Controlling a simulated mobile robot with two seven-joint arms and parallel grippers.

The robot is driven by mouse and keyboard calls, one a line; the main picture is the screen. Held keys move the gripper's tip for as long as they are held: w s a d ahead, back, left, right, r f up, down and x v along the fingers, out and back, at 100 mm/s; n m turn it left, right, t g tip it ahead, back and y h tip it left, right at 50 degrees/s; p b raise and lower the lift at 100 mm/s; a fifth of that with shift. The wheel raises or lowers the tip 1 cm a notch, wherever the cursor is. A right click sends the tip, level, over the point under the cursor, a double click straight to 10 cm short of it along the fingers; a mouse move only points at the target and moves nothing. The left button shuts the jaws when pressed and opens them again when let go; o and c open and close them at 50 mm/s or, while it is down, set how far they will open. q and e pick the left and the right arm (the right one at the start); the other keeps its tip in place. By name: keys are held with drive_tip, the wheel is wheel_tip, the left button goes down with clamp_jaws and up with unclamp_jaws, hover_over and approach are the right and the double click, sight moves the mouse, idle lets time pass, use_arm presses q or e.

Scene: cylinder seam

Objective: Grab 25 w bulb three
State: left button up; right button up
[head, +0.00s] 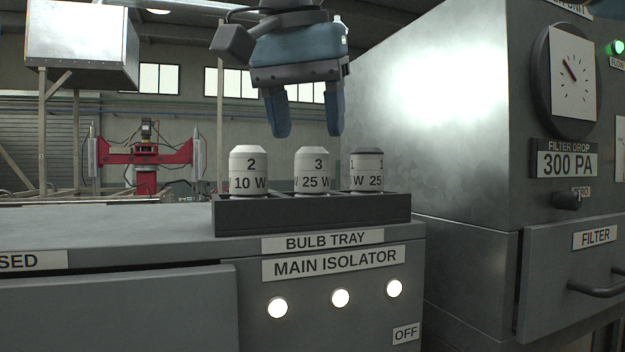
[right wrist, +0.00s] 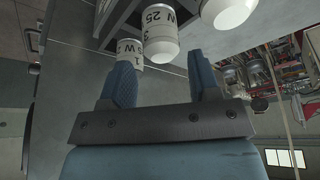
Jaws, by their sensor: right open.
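Bulb three (head: 313,172), a pale cylinder marked "3" and "25 W", stands upright in the middle of the bulb tray (head: 313,215). It also shows in the right wrist view (right wrist: 158,35), beyond the fingertips. To its left stands bulb two (head: 249,172), marked "10 W". To its right stands a dark-topped bulb (head: 367,171), marked "1" and "25". My right gripper (head: 307,132) is open and empty, fingers pointing down, above bulb three and apart from it. In the right wrist view the gripper (right wrist: 163,75) has nothing between its fingers. My left gripper is not in view.
The tray sits on a grey cabinet labelled "MAIN ISOLATOR" (head: 333,263), with lit lamps on its front. A tall grey cabinet (head: 455,130) with a gauge and a filter drawer (head: 580,270) stands close on the right. The cabinet top left of the tray is clear.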

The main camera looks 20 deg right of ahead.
sight(313, 168)
drive_tip(key=shift+w+f, duration=0.25)
drive_tip(key=shift+f, duration=0.1)
drive_tip(key=x, duration=0.5)
drive_tip(key=shift+s+p, duration=0.2)
drive_tip(key=shift+p, duration=0.2)
drive_tip(key=shift+w+d+f, duration=0.15)
drive_tip(key=shift+w+f, duration=0.1)
drive_tip(key=shift+f, duration=0.05)
drive_tip(key=shift+s, duration=0.15)
drive_tip(key=shift+c, duration=0.9)
drive_tip(key=c, duration=0.5)
